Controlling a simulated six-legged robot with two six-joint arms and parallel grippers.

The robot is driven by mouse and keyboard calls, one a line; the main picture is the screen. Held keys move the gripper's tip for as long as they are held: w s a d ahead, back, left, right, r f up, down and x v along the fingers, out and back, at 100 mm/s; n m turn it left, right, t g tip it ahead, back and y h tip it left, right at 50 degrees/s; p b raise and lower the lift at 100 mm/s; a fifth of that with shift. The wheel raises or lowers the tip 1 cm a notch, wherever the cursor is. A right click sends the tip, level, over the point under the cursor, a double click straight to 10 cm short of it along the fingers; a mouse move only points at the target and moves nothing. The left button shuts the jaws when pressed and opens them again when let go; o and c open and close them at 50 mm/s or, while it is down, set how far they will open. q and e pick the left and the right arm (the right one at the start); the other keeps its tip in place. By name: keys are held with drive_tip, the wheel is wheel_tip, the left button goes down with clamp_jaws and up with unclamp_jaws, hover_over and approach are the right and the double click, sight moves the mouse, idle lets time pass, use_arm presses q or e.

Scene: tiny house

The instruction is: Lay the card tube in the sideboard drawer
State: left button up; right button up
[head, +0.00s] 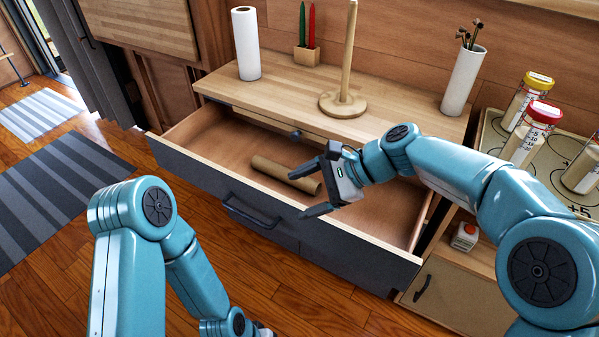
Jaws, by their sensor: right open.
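The brown card tube (284,173) lies inside the open sideboard drawer (213,139), on its bottom. Its right end is close to my right gripper. My right gripper (312,188) is open, its two dark fingers spread above the drawer, one over the tube's right end and one nearer the front panel. The sideboard (381,124) stands behind the pulled-out drawer. My left arm comes in at the lower left, and its gripper is out of clear sight at the bottom edge.
On the sideboard top stand a white paper roll (246,44), a block with red and green candles (307,55), a wooden post holder (343,103) and a white vase (463,80). Jars (531,134) stand at the right. The drawer's right part is bare.

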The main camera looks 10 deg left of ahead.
drive_tip(key=s+r+n+t+h+p, duration=0.1)
drive_tip(key=s+r+n+t+h, duration=0.2)
drive_tip(key=r+n+h, duration=0.5)
drive_tip(key=n, duration=1.3)
drive_tip(key=shift+s+a+r+p, duration=0.2)
drive_tip(key=shift+s+a+p, duration=0.1)
drive_tip(key=shift+s+a, duration=0.05)
drive_tip(key=shift+s+f, duration=0.1)
